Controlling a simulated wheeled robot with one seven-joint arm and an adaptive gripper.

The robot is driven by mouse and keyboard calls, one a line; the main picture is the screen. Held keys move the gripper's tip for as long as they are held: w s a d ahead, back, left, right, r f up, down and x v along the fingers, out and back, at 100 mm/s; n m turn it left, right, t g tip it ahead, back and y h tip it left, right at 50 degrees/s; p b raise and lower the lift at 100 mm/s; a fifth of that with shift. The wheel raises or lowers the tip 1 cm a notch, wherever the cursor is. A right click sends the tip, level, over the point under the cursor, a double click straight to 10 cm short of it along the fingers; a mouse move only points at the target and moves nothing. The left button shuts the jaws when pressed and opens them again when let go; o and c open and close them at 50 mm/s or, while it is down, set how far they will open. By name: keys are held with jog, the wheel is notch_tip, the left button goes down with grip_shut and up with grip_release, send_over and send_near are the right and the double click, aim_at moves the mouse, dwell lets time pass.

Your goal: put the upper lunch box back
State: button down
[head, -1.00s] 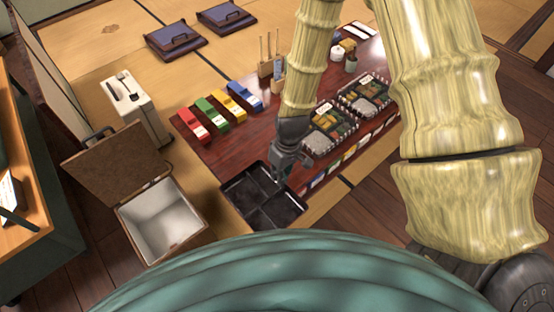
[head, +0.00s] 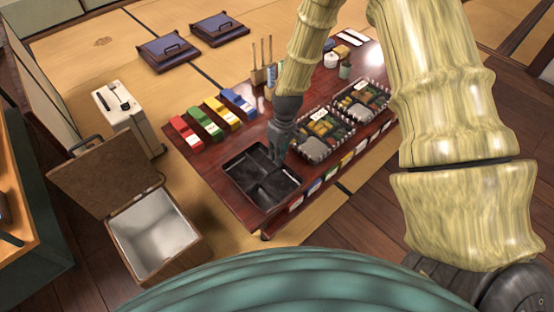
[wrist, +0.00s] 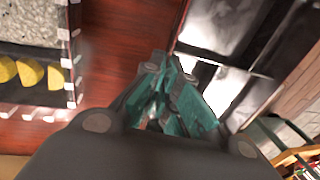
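A black, empty, divided lunch box (head: 233,184) is at the near left corner of the table. My gripper (head: 274,156) is at its far right wall. In the wrist view, my gripper's teal fingers (wrist: 168,95) are close together at the box's dark wall (wrist: 225,62) and appear shut on it. The finger contact itself is partly hidden. The box lies level over the tabletop; I cannot tell whether it touches. Two filled, patterned lunch boxes stand to the right, a nearer one (head: 318,140) and a farther one (head: 362,100).
The dark red table (head: 215,155) carries red (head: 185,133), green (head: 205,122), yellow (head: 222,113) and blue (head: 238,102) items along its far left edge. An open brown chest (head: 152,235) stands on the floor at left. Bare tabletop lies between the coloured items and the black box.

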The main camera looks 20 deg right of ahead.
jog(key=shift+f, duration=0.85)
jog(key=shift+f, duration=0.15)
jog(key=c, duration=1.6)
grip_release()
jog(key=shift+c, duration=0.2)
notch_tip(320, 180, up, 12)
jog(key=d+p, duration=0.2)
jog(key=p, duration=0.1)
jog(key=shift+w+p, duration=0.4)
